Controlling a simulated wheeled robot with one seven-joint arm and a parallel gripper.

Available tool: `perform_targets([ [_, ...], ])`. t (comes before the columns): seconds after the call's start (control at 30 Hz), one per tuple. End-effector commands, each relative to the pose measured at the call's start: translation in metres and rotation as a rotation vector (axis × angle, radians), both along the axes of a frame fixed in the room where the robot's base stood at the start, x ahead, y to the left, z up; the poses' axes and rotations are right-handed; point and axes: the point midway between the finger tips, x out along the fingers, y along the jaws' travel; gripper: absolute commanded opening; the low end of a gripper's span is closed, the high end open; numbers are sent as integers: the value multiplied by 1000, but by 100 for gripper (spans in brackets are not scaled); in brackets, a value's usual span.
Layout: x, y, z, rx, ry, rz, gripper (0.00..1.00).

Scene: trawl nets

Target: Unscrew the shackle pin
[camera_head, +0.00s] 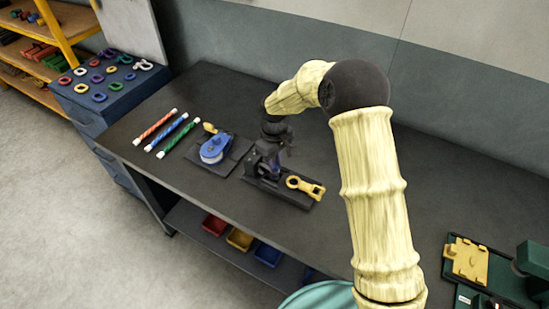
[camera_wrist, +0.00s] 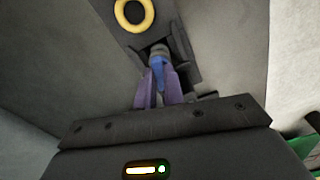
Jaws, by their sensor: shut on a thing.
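My gripper (camera_wrist: 159,84) points down at a dark fixture (camera_head: 293,196) on the bench. In the wrist view its two purple-grey fingers are shut on a small blue piece, apparently the shackle pin (camera_wrist: 157,63). A grey rounded part (camera_wrist: 160,49), perhaps the shackle, shows just beyond the blue piece. In the head view my gripper (camera_head: 266,158) hides most of the grasp, so the pin's thread cannot be seen. A yellow ring-ended fitting (camera_head: 305,187) lies on the same fixture beside the gripper; its ring (camera_wrist: 133,14) shows at the top of the wrist view.
A blue pulley block (camera_head: 213,148) on a dark plate stands left of the gripper. Striped rods (camera_head: 173,135) lie farther left on the dark bench (camera_head: 215,85). A blue cabinet (camera_head: 112,95) carries coloured rings. A green fixture with a yellow plate (camera_head: 466,259) is at right.

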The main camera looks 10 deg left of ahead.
Motion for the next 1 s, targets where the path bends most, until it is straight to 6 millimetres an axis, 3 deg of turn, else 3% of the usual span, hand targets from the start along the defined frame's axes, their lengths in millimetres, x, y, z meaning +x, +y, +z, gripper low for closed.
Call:
perform_targets([
  [1.0, -4, -2, -4, -2, 14, 964, 0],
])
